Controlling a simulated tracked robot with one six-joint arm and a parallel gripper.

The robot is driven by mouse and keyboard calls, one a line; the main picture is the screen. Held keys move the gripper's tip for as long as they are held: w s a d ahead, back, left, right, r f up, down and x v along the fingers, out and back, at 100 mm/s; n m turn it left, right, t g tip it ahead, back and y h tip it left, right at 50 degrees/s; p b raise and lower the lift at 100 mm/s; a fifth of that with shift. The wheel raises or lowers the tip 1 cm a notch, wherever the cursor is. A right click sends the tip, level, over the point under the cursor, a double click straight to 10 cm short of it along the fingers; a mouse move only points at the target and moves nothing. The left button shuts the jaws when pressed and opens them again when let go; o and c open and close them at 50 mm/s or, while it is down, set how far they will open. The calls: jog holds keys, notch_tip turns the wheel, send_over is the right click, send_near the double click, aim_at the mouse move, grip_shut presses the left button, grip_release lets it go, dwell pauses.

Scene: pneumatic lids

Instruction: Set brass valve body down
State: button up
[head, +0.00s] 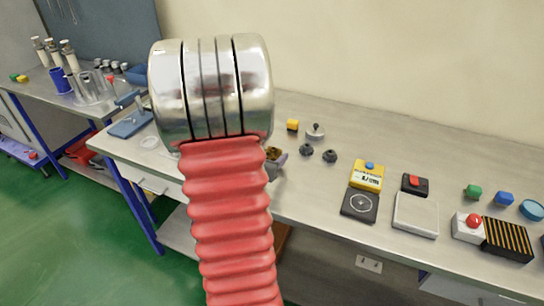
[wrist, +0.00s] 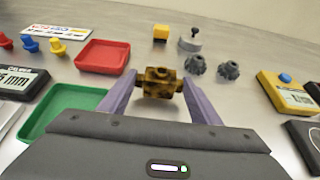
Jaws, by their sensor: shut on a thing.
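The brass valve body (wrist: 159,83) is a small, dark-mottled yellow-brown block with stubs on its sides. My gripper (wrist: 160,88) is shut on it, with one purple finger at each side. In the head view the brass valve body (head: 272,153) shows only in part, just right of my red-sleeved arm, over the workbench (head: 330,215). My gripper (head: 277,165) is mostly hidden there behind the arm. I cannot tell whether the valve body touches the bench top.
A red tray (wrist: 103,57) and a green tray (wrist: 62,110) lie left of my gripper. Two dark knobs (head: 318,153), a yellow block (head: 292,125) and a metal weight (head: 315,132) stand close behind and right. A yellow gauge (head: 367,175) is farther right.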

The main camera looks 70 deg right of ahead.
jog(key=shift+f, duration=0.6)
jog(key=o, duration=1.4)
jog(key=shift+f, duration=0.15)
jog(key=shift+v, duration=3.8)
jog(key=shift+w, duration=0.1)
jog(key=shift+d, duration=0.1)
